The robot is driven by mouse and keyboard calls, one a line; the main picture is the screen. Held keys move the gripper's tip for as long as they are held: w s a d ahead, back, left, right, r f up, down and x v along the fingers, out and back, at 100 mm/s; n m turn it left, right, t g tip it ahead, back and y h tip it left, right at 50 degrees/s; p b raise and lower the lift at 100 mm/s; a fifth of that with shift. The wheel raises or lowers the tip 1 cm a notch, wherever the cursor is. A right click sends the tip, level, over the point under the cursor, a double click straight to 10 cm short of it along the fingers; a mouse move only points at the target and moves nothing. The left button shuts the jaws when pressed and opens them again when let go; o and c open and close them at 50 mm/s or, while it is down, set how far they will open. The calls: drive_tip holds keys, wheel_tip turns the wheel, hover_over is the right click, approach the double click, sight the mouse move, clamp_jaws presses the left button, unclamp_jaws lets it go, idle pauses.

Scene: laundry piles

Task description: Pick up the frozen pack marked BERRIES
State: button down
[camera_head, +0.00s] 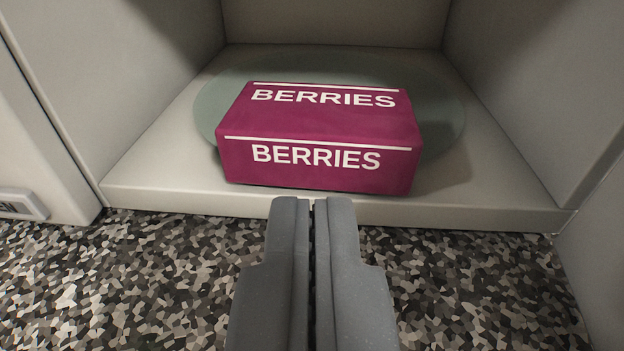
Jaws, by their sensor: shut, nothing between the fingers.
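The frozen pack marked BERRIES (316,177) is a magenta box with white lettering on its top and front faces. It lies flat on a round pale green plate (212,101) inside an open pale compartment, close to the compartment's front edge. My gripper (312,202) is shut and empty. Its fingertips appear in front of the pack, just below its front face in the picture. I cannot tell the exact gap between the fingertips and the pack.
The compartment has a side wall on the left (120,80) and on the right (540,90), and a front sill (480,212). A speckled grey counter or floor (120,280) lies in front of it. A pale panel with a small label (22,205) stands at the left.

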sight(312, 126)
drive_tip(key=w+b, duration=0.1)
drive_tip(key=w, duration=0.9)
drive_tip(key=shift+w+b, duration=0.35)
drive_tip(key=shift+b, duration=0.05)
drive_tip(key=shift+w+f, duration=0.15)
drive_tip(key=shift+f, duration=0.1)
drive_tip(key=shift+f+b, duration=0.3)
drive_tip(key=shift+f, duration=0.3)
